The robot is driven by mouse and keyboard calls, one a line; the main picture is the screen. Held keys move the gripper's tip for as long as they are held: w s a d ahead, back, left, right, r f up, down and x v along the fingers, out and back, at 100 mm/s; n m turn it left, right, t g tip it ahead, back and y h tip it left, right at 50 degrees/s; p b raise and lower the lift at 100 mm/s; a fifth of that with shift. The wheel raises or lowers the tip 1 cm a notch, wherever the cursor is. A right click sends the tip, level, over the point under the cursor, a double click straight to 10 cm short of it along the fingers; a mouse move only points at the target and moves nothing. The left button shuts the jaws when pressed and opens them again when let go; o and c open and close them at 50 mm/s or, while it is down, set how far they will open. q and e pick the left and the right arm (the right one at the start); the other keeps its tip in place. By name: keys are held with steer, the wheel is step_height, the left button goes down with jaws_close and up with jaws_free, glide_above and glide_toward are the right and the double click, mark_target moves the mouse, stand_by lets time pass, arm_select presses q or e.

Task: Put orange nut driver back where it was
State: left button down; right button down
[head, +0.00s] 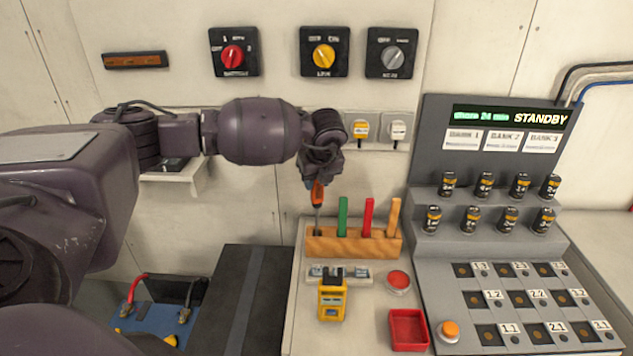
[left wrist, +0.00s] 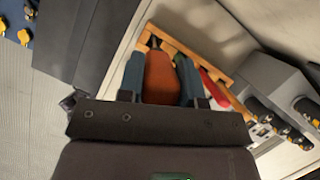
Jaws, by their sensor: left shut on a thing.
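The orange nut driver (head: 318,193) is upright in my left gripper (head: 318,180), with its shaft pointing down at the left end of the wooden rack (head: 345,245). The shaft's lower end meets the rack's left end in the head view; I cannot tell how deep it sits in a hole. In the left wrist view its orange handle (left wrist: 160,77) is between the two fingers, with the rack (left wrist: 190,48) beyond. Green (head: 342,217), red (head: 367,217) and light orange-tan (head: 393,217) handles stand in the rack to its right. My right gripper is not in view.
A yellow device (head: 332,299), a red button (head: 398,281) and a red tray (head: 408,330) are in front of the rack. A grey console (head: 500,240) stands close on the right. Wall switches (head: 323,54) are above.

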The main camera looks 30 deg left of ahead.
arm_select(q)
steer(key=shift+f, duration=0.55)
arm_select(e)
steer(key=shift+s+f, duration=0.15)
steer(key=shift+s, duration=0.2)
arm_select(q)
steer(key=shift+f, duration=0.15)
steer(key=c, duration=1)
jaws_free()
steer(key=shift+c, duration=0.2)
steer(key=shift+o, duration=1.2)
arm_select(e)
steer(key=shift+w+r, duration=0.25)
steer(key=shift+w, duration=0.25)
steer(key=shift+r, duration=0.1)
